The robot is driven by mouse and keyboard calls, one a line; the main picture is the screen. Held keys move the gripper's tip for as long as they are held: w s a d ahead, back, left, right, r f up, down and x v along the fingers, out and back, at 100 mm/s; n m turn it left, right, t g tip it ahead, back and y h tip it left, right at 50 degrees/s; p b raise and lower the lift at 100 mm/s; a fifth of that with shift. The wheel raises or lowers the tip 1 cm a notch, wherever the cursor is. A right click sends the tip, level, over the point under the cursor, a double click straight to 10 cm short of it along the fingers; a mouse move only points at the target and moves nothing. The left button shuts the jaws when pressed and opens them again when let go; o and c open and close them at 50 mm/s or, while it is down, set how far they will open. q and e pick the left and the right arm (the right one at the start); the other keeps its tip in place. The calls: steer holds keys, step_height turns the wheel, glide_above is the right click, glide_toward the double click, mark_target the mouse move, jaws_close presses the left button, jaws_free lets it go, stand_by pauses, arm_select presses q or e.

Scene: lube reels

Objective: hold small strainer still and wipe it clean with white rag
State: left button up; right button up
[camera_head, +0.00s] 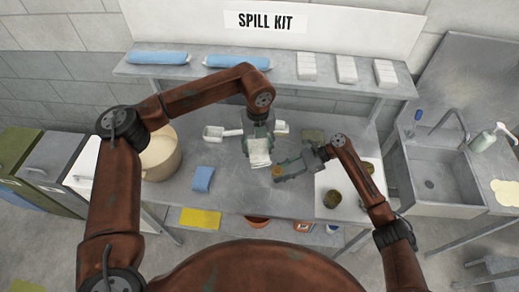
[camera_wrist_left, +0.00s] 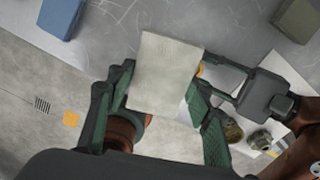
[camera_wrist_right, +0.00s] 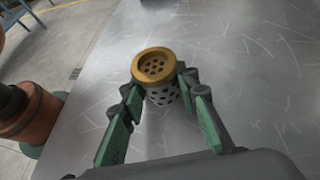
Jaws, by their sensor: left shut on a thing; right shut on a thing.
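My left gripper (camera_head: 258,138) is shut on the white rag (camera_head: 259,154), which hangs from it over the middle of the bench. In the left wrist view the rag (camera_wrist_left: 165,72) is a flat pale cloth between the fingers. My right gripper (camera_head: 291,167) is shut on the small strainer (camera_head: 278,171), just right of and below the rag. In the right wrist view the strainer (camera_wrist_right: 155,68) has a brass rim and perforated pale body, with the holed top facing up. In the left wrist view the rag mostly hides the strainer; I cannot tell whether they touch.
A white mat (camera_head: 325,180) with dark round parts lies right, before the sink (camera_head: 432,172). A green pad (camera_head: 313,135) lies behind.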

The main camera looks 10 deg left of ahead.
steer(key=o, duration=0.9)
steer(key=shift+o, duration=0.2)
steer(key=v, duration=1.2)
steer(key=shift+d, duration=0.1)
steer(key=shift+f, duration=0.1)
